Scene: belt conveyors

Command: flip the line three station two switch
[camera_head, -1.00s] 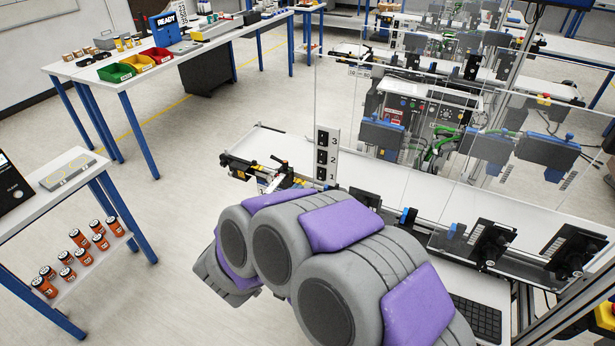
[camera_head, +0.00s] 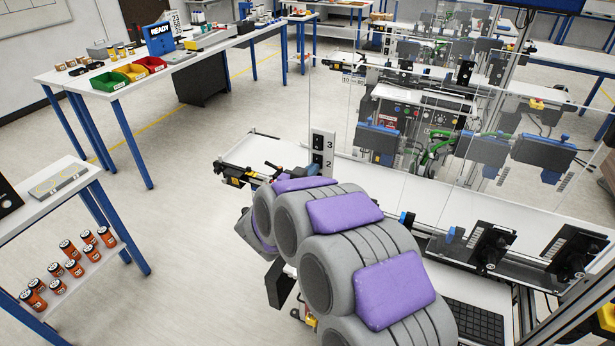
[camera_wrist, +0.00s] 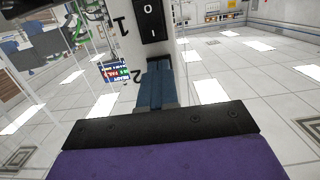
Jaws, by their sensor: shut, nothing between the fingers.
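A white switch panel (camera_head: 330,141) stands upright at the near edge of the conveyor in the head view. Its black rockers beside labels 3 and 2 show; the lower part is behind my arm. In the wrist view the panel (camera_wrist: 122,45) appears upside down, with the rocker beside label 1 (camera_wrist: 150,20) at the top, marked O and I. My gripper (camera_wrist: 155,72) is shut, its blue fingers pointing at the panel beside label 2. The fingers cover the station two switch there, so I cannot tell its position or whether they touch it. The rocker by label 2 (camera_head: 317,160) shows in the head view.
The conveyor (camera_head: 410,185) runs to the right behind my arm, with clear screens above it. Black brackets (camera_head: 488,248) and a keyboard (camera_head: 474,322) are at the right. A side table with orange-labelled cans (camera_head: 70,250) stands at the left. The floor between is clear.

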